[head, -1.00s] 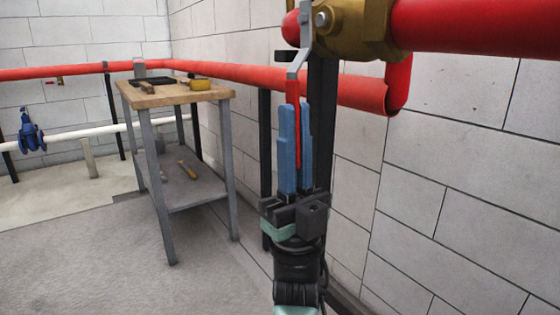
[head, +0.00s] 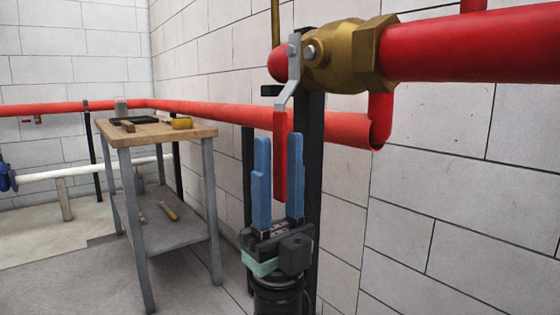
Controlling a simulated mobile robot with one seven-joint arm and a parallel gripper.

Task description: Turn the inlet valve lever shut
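The brass inlet valve (head: 345,55) sits on the red pipe at the upper middle of the head view. Its grey metal lever arm (head: 289,88) bends down to a red lever handle (head: 280,150), which hangs nearly straight down, crosswise to the pipe. My gripper (head: 279,138) points up from below with its two blue fingers apart. The red handle shows in the gap between the fingers, with its lower end around mid-finger height. Narrow gaps seem to show beside it; contact and exact depth cannot be told.
A black upright post (head: 312,180) stands just behind my gripper. The red pipe (head: 470,45) runs right from the valve, close to the block wall (head: 430,190). A workbench (head: 190,131) with tools stands at left. Open floor lies before it.

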